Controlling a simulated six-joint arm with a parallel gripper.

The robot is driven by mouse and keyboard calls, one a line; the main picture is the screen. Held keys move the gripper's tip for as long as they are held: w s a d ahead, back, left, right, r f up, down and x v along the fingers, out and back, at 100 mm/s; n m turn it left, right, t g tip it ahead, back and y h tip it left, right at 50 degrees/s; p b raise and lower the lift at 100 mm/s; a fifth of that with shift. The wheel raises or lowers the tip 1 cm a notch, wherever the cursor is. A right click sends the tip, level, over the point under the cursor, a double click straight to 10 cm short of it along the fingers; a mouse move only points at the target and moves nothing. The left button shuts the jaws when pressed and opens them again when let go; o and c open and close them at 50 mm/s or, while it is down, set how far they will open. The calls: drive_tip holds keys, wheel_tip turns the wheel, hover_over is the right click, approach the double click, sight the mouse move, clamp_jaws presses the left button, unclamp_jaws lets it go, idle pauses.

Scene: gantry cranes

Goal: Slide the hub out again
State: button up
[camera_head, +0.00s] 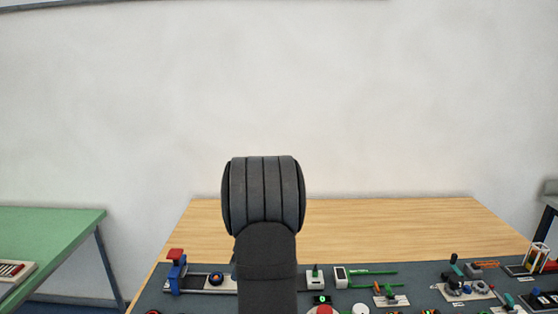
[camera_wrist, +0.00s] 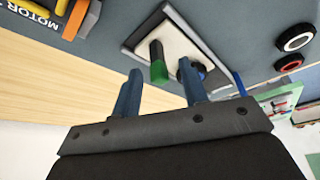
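No part in either view can be surely told as the hub. In the wrist view my gripper (camera_wrist: 160,66) is open, its two blue-grey fingers spread. A green-tipped dark lever (camera_wrist: 158,66) on a white plate (camera_wrist: 172,38) shows between and beyond the fingertips, and I cannot tell whether they touch it. A blue round part (camera_wrist: 192,72) is partly hidden behind the right finger. In the head view a dark round part with an orange centre (camera_head: 216,279) sits on a pale rail at the panel's left. My arm hides my gripper there.
The dark panel carries several devices: a red-topped blue post (camera_head: 176,262), a white box with green rods (camera_head: 341,277), and a cluster of round parts (camera_head: 466,288) at right. Bare wood (camera_head: 400,220) lies behind the panel. A green table (camera_head: 50,235) stands at left.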

drive_tip(key=shift+r, duration=3.5)
drive_tip(key=shift+f, duration=0.1)
drive_tip(key=f, duration=0.7)
drive_tip(key=shift+a, duration=0.4)
drive_tip(key=shift+a+r, duration=0.1)
drive_tip(key=shift+a, duration=0.4)
